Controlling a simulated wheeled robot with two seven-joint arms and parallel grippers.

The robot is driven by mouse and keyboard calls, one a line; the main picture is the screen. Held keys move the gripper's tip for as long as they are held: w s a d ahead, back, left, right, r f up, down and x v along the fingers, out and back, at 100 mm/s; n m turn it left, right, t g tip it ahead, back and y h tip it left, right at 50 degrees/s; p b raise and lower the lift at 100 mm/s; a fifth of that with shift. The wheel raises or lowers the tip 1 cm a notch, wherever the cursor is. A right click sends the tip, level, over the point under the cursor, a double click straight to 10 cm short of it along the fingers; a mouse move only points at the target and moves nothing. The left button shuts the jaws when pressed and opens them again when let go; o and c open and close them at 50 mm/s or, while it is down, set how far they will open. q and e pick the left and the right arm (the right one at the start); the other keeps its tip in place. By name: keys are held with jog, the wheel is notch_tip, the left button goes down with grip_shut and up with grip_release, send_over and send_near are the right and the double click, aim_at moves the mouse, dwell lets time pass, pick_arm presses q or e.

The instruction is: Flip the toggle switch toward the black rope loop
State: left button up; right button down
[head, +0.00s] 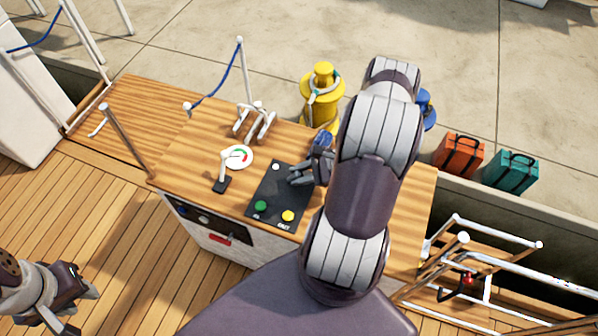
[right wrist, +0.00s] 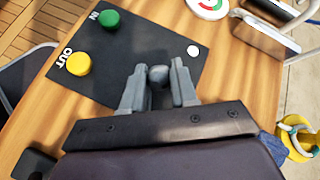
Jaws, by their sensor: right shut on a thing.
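A black switch panel (head: 265,192) lies on the wooden console top. The toggle switch shows as a grey rounded knob (right wrist: 158,75) in the right wrist view, between the fingers of my right gripper (right wrist: 159,67). In the head view my right gripper (head: 294,176) is over the right part of the panel and hides the toggle. It is shut on the toggle. My left gripper (head: 88,288) is low at the left, away from the console; its jaw opening is unclear. I cannot make out a black rope loop for certain.
A green button (head: 261,206), a yellow button (head: 288,216) and a white dot (head: 276,167) are on the panel. A white gauge (head: 237,157) and a small lever (head: 222,183) stand left of it. A yellow bollard (head: 322,95) with pale rope stands behind.

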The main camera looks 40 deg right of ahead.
jog(key=shift+f, duration=0.15)
jog(key=c, duration=0.9)
grip_release()
jog(key=shift+c, duration=0.2)
jog(key=shift+s+d+r, duration=0.2)
jog(key=shift+d+r, duration=0.05)
jog(key=shift+r, duration=0.05)
jog(key=p+v, duration=0.7)
jog(key=v, duration=0.4)
jog(key=shift+s+d, duration=0.25)
jog(key=shift+s, duration=0.1)
jog(key=shift+r, duration=0.1)
